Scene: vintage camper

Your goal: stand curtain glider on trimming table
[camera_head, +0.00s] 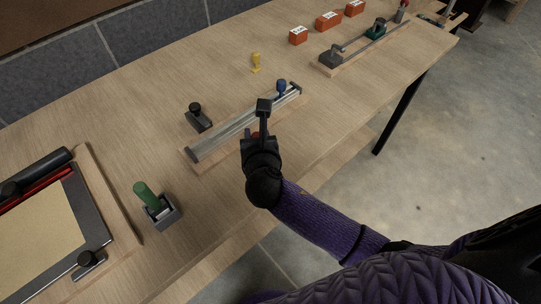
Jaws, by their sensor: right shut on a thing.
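My right gripper (259,131) is over the front side of a grey metal rail (240,124) on a wooden base. It is shut on a small reddish piece (256,135), mostly hidden by the fingers. I cannot tell whether this piece touches the rail or base. A blue knobbed piece (281,87) sits at the rail's far right end. A small yellow piece (256,63) stands upright on the wooden table (150,125) behind the rail. The pieces carry no readable label, so I cannot tell which is the curtain glider. My left gripper is not in view.
A black-knobbed block (198,118) is left of the rail. A green-handled tool (150,200) and a framed board (110,210) are at the near left. Orange blocks (328,20) and a second rail fixture (331,58) are at the back. Bare wood lies between them.

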